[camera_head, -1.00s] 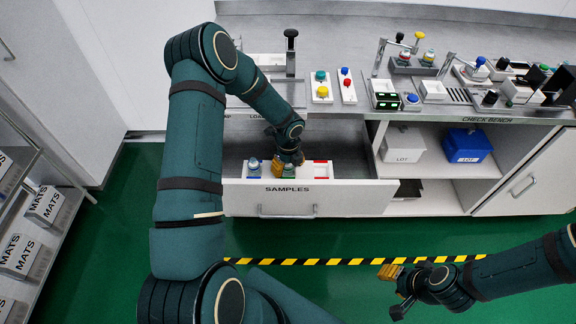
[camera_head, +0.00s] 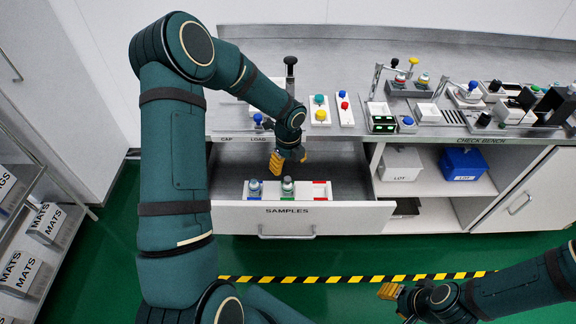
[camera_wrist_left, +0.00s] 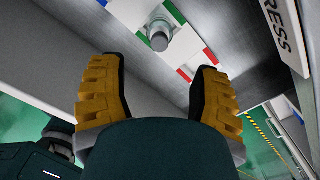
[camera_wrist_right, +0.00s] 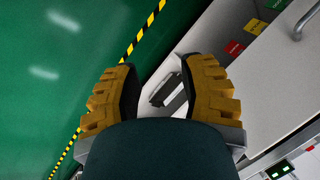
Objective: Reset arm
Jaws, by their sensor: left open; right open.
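My left gripper (camera_head: 289,160) is open and empty above the back of the open samples drawer (camera_head: 350,214). Below it, a vial (camera_head: 288,186) stands in the green-marked slot, apart from the fingers. A second vial with a blue mark (camera_head: 254,188) stands to its left. The red-marked slot (camera_head: 320,190) on the right looks empty. In the left wrist view, the gripper's spread fingers (camera_wrist_left: 158,75) have a vial (camera_wrist_left: 158,36) beyond them. My right gripper (camera_head: 391,292) is at the lower right above the floor. It is open and empty in the right wrist view (camera_wrist_right: 160,68).
The bench top (camera_head: 230,125) behind the drawer carries a button panel (camera_head: 320,108), a upright black-topped lever (camera_head: 290,68) and several devices to the right. Open shelves hold a white box (camera_head: 400,163) and a blue box (camera_head: 463,164). A rack of boxes (camera_head: 46,222) stands at left.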

